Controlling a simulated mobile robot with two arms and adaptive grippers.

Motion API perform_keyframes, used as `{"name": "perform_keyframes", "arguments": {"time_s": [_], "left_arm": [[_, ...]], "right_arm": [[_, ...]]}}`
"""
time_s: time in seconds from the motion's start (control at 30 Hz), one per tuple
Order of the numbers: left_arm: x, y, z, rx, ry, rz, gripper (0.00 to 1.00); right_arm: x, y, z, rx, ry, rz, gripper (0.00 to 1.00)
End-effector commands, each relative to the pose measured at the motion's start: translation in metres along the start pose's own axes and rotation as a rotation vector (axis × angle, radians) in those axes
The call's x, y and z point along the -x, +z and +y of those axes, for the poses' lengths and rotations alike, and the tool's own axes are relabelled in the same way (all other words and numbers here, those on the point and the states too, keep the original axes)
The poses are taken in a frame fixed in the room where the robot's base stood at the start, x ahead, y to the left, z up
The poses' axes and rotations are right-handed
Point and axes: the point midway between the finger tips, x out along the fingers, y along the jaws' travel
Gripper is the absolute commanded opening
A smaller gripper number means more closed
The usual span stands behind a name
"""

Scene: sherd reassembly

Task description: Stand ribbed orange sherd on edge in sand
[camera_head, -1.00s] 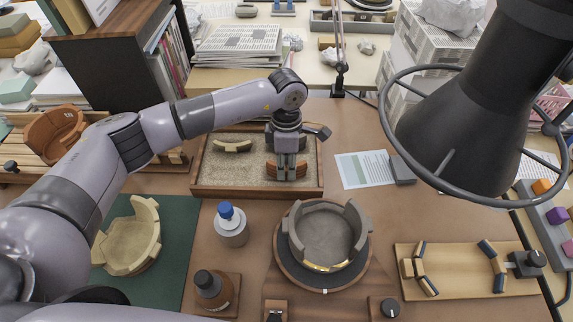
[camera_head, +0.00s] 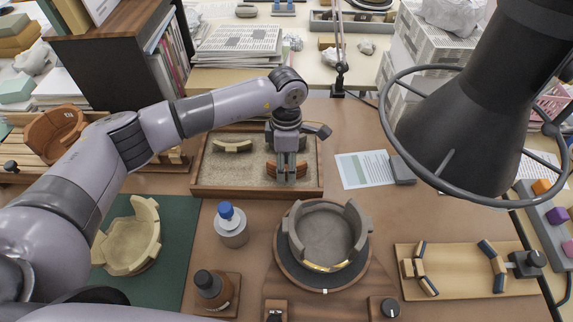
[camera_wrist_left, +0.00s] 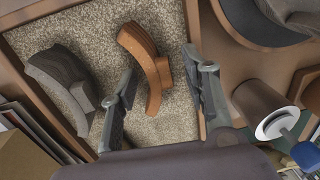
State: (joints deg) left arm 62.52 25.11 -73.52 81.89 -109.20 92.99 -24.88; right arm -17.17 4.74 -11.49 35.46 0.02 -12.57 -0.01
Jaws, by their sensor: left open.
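The ribbed orange sherd (camera_head: 300,169) lies in the sand tray (camera_head: 207,187), partly hidden behind my left gripper (camera_head: 286,178). In the left wrist view the sherd (camera_wrist_left: 143,52) is a curved orange piece with a raised block on one side. My left gripper (camera_wrist_left: 163,85) is open, with one finger on each side of the sherd's lower part. I cannot tell whether either finger touches it. My right gripper is not in view.
A partly built grey vessel (camera_head: 325,235) stands on a turntable in front of the tray. A large black lamp (camera_head: 465,120) hangs at the right. A paper sheet (camera_head: 362,169) lies right of the tray.

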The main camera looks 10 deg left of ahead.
Motion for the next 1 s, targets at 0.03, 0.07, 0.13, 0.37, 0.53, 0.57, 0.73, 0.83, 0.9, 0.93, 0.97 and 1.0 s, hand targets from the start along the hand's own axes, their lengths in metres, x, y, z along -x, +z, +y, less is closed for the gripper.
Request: {"name": "perform_keyframes", "arguments": {"time_s": [0.03,0.07,0.13,0.37,0.53,0.57,0.73,0.83,0.9,0.93,0.97,1.0], "left_arm": [[0.007,0.001,0.001,0.000,0.003,-0.002,0.43],[0.011,0.001,0.001,0.000,0.004,-0.003,0.43],[0.024,0.000,0.001,-0.001,0.005,-0.002,0.43],[0.074,0.001,0.002,0.000,0.006,-0.003,0.43],[0.102,0.000,0.001,0.000,0.003,-0.001,0.43],[0.105,0.000,0.001,0.000,0.003,-0.002,0.43],[0.115,0.000,0.000,0.000,0.002,-0.001,0.43],[0.117,0.000,0.000,0.000,0.001,0.000,0.43],[0.116,0.000,0.000,0.000,0.001,0.000,0.43],[0.116,0.000,0.000,0.000,0.001,0.000,0.43],[0.116,0.000,0.000,0.000,0.001,-0.001,0.43],[0.116,0.000,0.000,0.000,0.001,-0.001,0.43]], "right_arm": [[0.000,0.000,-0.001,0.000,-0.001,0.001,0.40],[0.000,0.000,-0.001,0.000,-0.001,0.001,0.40],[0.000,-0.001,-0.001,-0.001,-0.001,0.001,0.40],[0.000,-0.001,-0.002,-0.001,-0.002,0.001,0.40],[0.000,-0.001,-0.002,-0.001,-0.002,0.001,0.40],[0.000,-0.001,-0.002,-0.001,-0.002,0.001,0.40],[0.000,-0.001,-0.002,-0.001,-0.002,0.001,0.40],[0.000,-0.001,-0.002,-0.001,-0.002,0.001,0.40],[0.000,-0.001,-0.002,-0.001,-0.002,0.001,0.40],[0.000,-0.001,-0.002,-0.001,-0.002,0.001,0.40],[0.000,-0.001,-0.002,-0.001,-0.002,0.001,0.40],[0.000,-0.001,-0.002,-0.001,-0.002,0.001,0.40]]}}
